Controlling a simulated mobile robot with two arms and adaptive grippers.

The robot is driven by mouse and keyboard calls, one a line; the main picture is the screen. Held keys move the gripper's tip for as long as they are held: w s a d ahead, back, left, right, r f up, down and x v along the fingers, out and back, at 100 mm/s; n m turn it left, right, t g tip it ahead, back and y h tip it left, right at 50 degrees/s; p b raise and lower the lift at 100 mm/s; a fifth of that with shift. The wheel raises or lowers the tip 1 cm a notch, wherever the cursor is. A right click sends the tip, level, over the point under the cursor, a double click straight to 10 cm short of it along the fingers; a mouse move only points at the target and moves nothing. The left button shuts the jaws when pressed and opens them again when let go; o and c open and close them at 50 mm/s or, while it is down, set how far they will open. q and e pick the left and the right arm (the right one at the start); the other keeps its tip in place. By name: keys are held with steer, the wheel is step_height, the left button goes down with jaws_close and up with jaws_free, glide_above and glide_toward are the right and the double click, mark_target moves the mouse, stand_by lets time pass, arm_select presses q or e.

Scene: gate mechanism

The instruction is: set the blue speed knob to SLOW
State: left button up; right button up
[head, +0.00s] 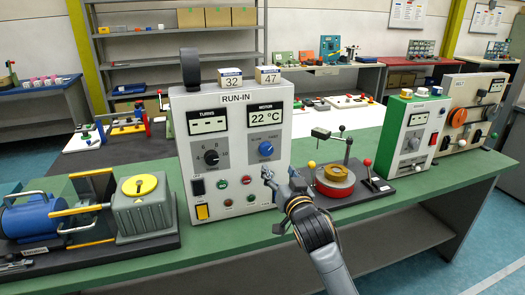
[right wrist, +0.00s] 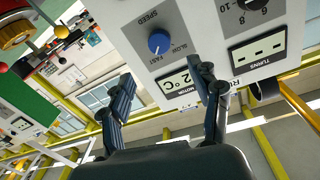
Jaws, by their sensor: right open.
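The blue speed knob (head: 266,149) is on the upright RUN-IN panel (head: 232,128), below the display reading 22 °C. SLOW and FAST are printed above it, SLOW on the left. The knob also shows in the right wrist view (right wrist: 159,42), where the panel appears upside down. A small light mark is on its FAST-side edge, but its exact setting is too small to tell. My right gripper (head: 268,174) is open and empty, just below the knob in the head view. Its fingers (right wrist: 161,72) are apart and not touching the knob. My left gripper is not in view.
A black TURNS knob (head: 211,157) is left of the blue knob. A red and brass device (head: 335,178) stands close on the right. A blue motor (head: 40,217) is at the left. The bench front (head: 262,232) is clear.

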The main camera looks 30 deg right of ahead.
mark_target(267, 152)
steer(key=p+x, duration=0.2)
steer(key=x, duration=0.8)
steer(key=shift+x, duration=0.85)
steer(key=shift+f, duration=0.1)
steer(key=c, duration=1.2)
